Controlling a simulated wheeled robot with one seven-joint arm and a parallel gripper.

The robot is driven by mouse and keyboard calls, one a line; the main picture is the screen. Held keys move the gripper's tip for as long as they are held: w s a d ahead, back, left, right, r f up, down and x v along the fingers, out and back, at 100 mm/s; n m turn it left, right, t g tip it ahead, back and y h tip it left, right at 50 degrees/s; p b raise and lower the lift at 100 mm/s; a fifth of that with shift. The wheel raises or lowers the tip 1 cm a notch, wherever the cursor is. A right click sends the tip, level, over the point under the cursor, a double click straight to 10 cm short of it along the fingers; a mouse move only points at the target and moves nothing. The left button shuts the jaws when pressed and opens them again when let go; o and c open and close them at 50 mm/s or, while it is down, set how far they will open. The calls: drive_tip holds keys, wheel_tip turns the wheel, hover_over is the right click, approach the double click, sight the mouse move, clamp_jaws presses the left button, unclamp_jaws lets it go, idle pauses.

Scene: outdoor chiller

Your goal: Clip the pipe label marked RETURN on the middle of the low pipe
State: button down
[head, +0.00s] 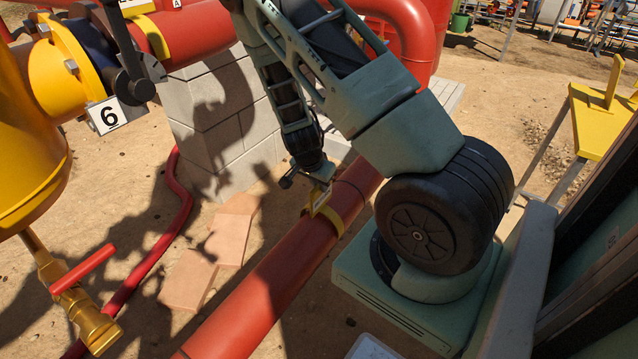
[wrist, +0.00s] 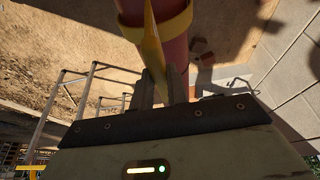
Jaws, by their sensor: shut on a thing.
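The low red pipe (head: 262,282) runs diagonally across the ground and also shows in the wrist view (wrist: 130,8). The pipe label is a yellow plate (head: 320,197) joined to a yellow curved clip (head: 331,219). The clip lies around the upper side of the pipe; its underside is hidden, so I cannot tell how fully it is seated. My gripper (head: 307,179) is shut on the label's plate, just above the pipe. In the wrist view, the fingers (wrist: 165,88) pinch the plate (wrist: 153,45) edge-on. The label's writing is not readable.
A block pier (head: 215,125) stands behind the pipe. Flat slabs (head: 215,250) and a red hose (head: 150,255) lie to the left. Yellow equipment with a tag 6 (head: 107,116) hangs at upper left. A yellow stand (head: 598,120) is at right.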

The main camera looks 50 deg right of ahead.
drive_tip(key=shift+f, duration=0.25)
drive_tip(key=shift+f+b, duration=0.9)
drive_tip(key=shift+f, duration=0.05)
drive_tip(key=c, duration=0.8)
unclamp_jaws()
drive_tip(key=shift+r, duration=0.1)
drive_tip(key=shift+r, duration=0.1)
drive_tip(key=p+v, duration=0.6)
drive_tip(key=v, duration=0.1)
drive_tip(key=p+v, duration=0.4)
drive_tip(key=v, duration=1.3)
drive_tip(key=shift+a+r, duration=0.1)
